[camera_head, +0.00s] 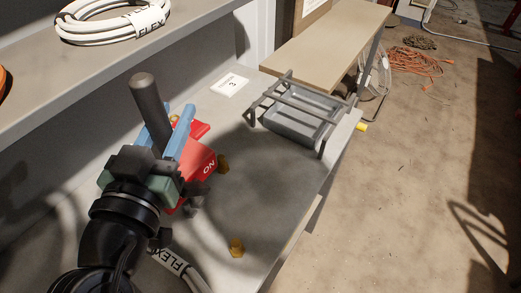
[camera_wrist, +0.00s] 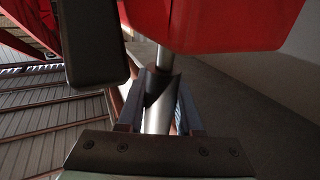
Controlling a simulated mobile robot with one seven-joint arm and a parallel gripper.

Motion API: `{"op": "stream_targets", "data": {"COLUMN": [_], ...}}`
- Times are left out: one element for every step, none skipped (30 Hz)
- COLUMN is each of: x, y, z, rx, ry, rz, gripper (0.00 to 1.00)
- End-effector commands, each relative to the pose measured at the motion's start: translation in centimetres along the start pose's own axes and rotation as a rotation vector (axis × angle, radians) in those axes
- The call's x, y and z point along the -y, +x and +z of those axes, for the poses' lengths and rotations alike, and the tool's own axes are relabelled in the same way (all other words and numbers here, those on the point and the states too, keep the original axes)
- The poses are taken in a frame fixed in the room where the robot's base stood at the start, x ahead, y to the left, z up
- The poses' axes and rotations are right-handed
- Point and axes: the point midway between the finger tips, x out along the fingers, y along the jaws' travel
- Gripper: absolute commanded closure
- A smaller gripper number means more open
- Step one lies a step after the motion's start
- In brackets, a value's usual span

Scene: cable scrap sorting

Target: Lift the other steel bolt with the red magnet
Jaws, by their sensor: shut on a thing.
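The red magnet (camera_head: 201,161), marked ON, is at the bench's left middle in the head view. My gripper (camera_head: 176,122) has blue fingers and is shut on the magnet's grip. A dark cylinder (camera_head: 149,103) stands up beside the fingers. In the wrist view the red body (camera_wrist: 215,22) fills the top and a metal rod (camera_wrist: 158,108) runs between the fingers. Small dark grey pieces (camera_head: 194,196) show under the magnet's near edge. I cannot tell whether they are steel bolts, or whether they hang from it or lie on the bench.
Brass-coloured pieces lie on the bench (camera_head: 285,200), one beside the magnet (camera_head: 222,164) and one nearer the front (camera_head: 236,247). A grey tray (camera_head: 297,122) with bars over it stands at the far end. A white cable (camera_head: 178,264) lies at the front. The bench's right middle is clear.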

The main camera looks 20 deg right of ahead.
Motion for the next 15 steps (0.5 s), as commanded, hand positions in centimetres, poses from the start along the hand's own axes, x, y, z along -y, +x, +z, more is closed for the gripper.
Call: {"op": "stream_targets", "data": {"x": [0.0,0.0,0.0,0.0,0.0,0.0,0.0,0.0,0.0,0.0,0.0,0.0,0.0,0.0,0.0], "y": [-0.1,-0.1,-0.1,-0.1,0.0,0.0,0.0,0.0,0.0,0.0,0.0,0.0,0.0,0.0,0.0], "z": [-0.5,-0.4,-0.3,-0.2,-0.1,0.0,0.1,0.3,0.5,0.6,0.8,1.1,1.2,1.4,1.7], "rx": [-0.012,-0.012,-0.012,-0.012,-0.012,-0.012,-0.012,-0.012,-0.012,-0.012,-0.012,-0.012,-0.012,-0.012,-0.012], "ry": [0.004,0.004,0.004,0.004,0.004,0.004,0.004,0.004,0.004,0.004,0.004,0.004,0.004,0.004,0.004], "rz": [-0.001,-0.001,-0.001,-0.001,-0.001,-0.001,-0.001,-0.001,-0.001,-0.001,-0.001,-0.001,-0.001,-0.001,-0.001], "gripper": [1.00,1.00,1.00,1.00,1.00,1.00,1.00,1.00,1.00,1.00,1.00,1.00,1.00,1.00,1.00]}}
